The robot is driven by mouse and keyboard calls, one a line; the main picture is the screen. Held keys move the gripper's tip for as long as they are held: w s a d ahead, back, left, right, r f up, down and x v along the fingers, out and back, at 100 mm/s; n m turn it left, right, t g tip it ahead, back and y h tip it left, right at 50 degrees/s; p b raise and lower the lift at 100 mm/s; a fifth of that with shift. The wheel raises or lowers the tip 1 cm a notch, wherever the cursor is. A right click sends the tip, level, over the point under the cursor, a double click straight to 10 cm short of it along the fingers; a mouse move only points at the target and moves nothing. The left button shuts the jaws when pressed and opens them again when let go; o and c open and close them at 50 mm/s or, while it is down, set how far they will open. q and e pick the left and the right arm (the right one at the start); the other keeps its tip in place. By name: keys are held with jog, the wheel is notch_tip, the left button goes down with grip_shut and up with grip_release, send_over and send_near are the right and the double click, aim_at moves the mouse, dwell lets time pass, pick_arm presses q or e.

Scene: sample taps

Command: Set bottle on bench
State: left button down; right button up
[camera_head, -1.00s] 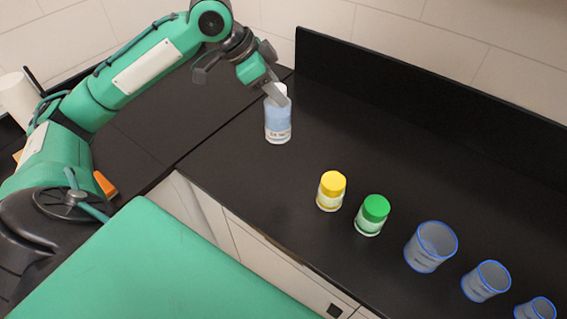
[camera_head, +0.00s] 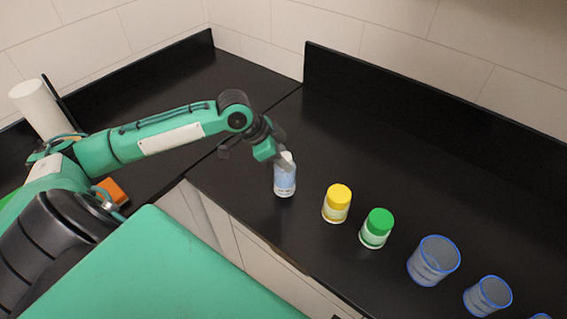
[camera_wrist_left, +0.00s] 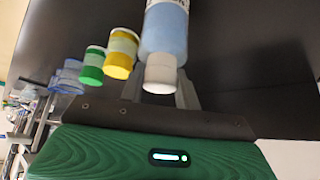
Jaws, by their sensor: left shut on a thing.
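The bottle (camera_head: 285,180) has a pale blue body, a white label and a white cap. It is upright at or just above the black bench (camera_head: 375,155); I cannot tell whether its base touches. My left gripper (camera_head: 284,160) is shut on the bottle near its cap, its fingers partly hiding the top. In the left wrist view the bottle (camera_wrist_left: 165,35) is between the fingers, with its cap toward the palm. My right gripper is not in view.
A yellow-capped jar (camera_head: 337,204) and a green-capped jar (camera_head: 377,229) stand to the right of the bottle. Blue-rimmed beakers (camera_head: 433,262) stand farther right. A white roll (camera_head: 41,108) and an orange object (camera_head: 113,191) are at the left. The bench behind the bottle is clear.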

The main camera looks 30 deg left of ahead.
pick_arm(q)
notch_tip(320, 180, down, 3)
jog(key=shift+r, duration=0.1)
jog(key=c, duration=1)
grip_release()
jog(key=b+v, duration=0.2)
jog(key=v, duration=1)
